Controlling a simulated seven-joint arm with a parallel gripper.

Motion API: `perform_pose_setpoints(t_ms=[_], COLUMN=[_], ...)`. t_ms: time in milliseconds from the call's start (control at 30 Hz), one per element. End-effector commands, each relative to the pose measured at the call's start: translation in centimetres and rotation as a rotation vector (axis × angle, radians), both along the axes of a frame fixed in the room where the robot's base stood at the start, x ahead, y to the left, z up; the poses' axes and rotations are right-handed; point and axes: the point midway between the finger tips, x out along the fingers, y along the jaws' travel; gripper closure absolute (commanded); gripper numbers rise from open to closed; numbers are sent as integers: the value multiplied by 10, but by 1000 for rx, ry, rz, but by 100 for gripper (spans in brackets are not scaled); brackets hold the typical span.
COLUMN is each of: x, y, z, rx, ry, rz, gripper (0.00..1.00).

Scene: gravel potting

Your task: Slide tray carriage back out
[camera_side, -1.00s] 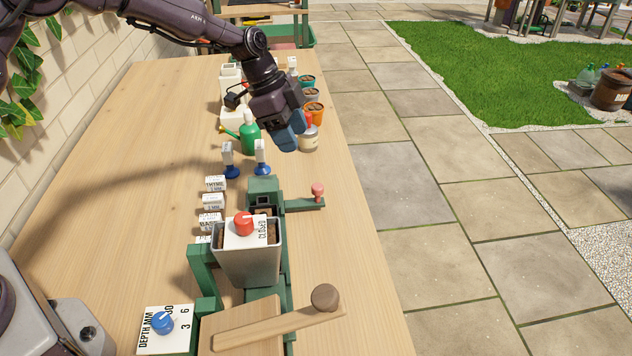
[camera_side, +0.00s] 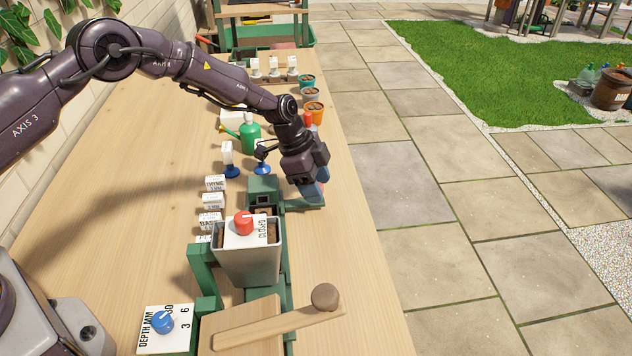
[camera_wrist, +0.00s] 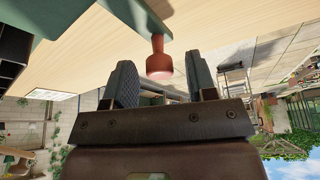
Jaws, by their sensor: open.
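The tray carriage (camera_side: 264,190) is a green block under the far end of the grey hopper (camera_side: 247,262). A green arm (camera_side: 298,206) sticks out from it to the right. In the side view, my gripper (camera_side: 318,194) hides the pinkish-red knob at the end of that arm. In the wrist view the knob (camera_wrist: 158,62) shows between the two open fingers of my gripper (camera_wrist: 163,85). I cannot tell whether either finger touches the knob.
A red dial (camera_side: 243,222) sits on the hopper's "CLOSED" plate. A wooden lever (camera_side: 285,325) with a round knob reaches right in front. Small labelled blocks (camera_side: 212,202) stand left of the hopper. A green watering can (camera_side: 250,135) and pots (camera_side: 315,112) stand behind my gripper.

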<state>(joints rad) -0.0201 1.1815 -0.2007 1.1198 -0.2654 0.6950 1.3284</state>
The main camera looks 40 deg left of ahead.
Motion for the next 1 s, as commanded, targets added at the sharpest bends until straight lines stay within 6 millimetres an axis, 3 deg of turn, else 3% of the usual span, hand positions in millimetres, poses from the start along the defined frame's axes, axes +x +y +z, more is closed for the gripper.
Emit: perform_pose_setpoints(t_ms=[67,300,467,800,1000], x=[0,0,1,29,33], y=[0,0,1,27,32], z=[0,0,0,0,1], rx=[0,0,-1,-4,-2], ry=[0,0,0,-4,-3], rz=[0,0,0,2,1], gripper=[48,100,100,100,100])
